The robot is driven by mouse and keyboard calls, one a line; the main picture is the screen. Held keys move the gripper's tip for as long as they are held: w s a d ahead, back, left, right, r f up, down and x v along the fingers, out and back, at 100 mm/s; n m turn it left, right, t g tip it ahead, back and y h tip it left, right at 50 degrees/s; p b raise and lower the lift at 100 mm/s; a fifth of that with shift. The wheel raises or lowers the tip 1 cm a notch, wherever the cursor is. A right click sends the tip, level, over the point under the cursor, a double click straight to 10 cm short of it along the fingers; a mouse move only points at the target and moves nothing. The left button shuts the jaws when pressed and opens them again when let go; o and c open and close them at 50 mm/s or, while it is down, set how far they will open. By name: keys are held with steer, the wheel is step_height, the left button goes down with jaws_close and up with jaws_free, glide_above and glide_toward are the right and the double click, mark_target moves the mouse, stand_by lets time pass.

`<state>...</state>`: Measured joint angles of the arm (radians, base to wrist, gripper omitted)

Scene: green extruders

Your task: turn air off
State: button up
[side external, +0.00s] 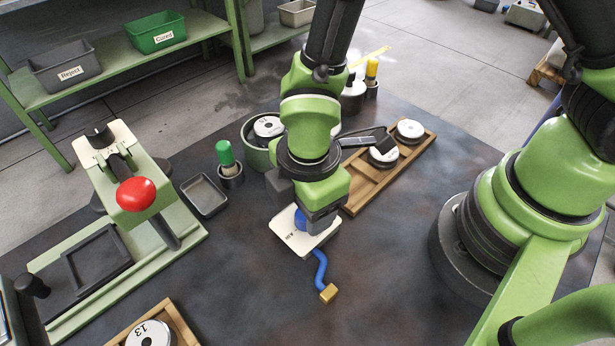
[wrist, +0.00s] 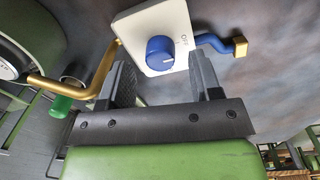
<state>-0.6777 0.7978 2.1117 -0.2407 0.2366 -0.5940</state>
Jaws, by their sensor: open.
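The air valve is a white plate (side external: 290,240) on the dark table, marked "AIR" in the side view, with a round blue knob (side external: 300,219) partly hidden by my gripper. In the wrist view the blue knob (wrist: 160,56) stands on the white plate (wrist: 152,22), with "OFF" lettering on the plate to its right. A small pale mark shows on the knob. My gripper (wrist: 161,75) is open, with one finger on each side of the knob and visible gaps between. In the side view my gripper (side external: 320,218) is over the plate, pointing down.
A blue hose (side external: 320,268) with a brass end (side external: 328,293) leaves the plate. A brass pipe (wrist: 75,90) runs at the plate's left in the wrist view. A wooden tray (side external: 385,178) with discs, a green-capped bottle (side external: 225,153) and a red-knobbed press (side external: 136,194) stand around.

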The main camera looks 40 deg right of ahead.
step_height(320, 180, up, 8)
steer(key=shift+s, duration=0.2)
steer(key=d+r+m+t+y, duration=0.2)
steer(key=d+r+m+t, duration=0.1)
steer(key=d+r+m, duration=0.65)
steer(key=s+d+r+m+t, duration=0.3)
steer(key=s+r+m, duration=0.4)
steer(key=m, duration=0.3)
steer(key=shift+d+r+t, duration=0.3)
steer(key=shift+d+r, duration=0.25)
steer(key=shift+d, duration=0.3)
steer(key=shift+s+m, duration=0.1)
steer(key=shift+m, duration=0.15)
